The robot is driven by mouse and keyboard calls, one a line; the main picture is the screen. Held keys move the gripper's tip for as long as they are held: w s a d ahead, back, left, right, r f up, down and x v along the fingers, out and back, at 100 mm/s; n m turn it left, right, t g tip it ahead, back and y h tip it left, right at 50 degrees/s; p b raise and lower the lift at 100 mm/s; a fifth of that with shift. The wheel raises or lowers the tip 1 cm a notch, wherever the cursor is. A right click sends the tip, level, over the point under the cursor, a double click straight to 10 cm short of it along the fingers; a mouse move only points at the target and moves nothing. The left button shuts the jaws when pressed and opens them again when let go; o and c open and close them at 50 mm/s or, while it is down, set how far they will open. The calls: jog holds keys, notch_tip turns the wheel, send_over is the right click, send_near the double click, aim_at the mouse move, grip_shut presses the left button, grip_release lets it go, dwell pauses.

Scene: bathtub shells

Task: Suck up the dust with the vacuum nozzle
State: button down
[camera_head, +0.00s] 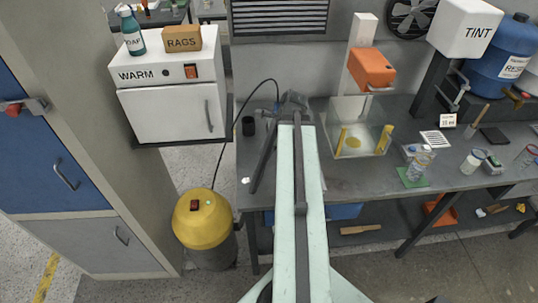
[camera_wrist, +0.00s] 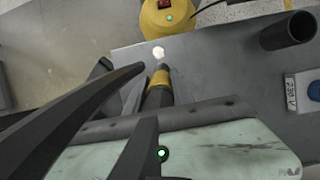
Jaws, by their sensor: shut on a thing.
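A small white patch of dust (camera_head: 245,181) lies on the left end of the grey bench, near its front edge. It also shows in the wrist view (camera_wrist: 158,52). The vacuum nozzle (camera_wrist: 158,92) is dark with a yellow band. Its tip shows just below the dust in the wrist view; whether it touches the bench cannot be told. My gripper (camera_wrist: 138,78) is shut on the nozzle; its dark fingers partly hide it. The yellow vacuum drum (camera_head: 203,218) stands on the floor left of the bench, with a black hose rising from it.
A black cup (camera_head: 248,126) stands behind the dust; it is at the upper right in the wrist view (camera_wrist: 290,40). A 230 V box (camera_wrist: 308,90) is at the wrist view's right edge. A clear-walled case (camera_head: 358,128) and small jars occupy the bench further right.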

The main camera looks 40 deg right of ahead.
jog(key=w+a, duration=0.4)
notch_tip(320, 180, up, 7)
jog(key=p, duration=0.7)
jog(key=shift+s, duration=0.3)
dwell(0.5)
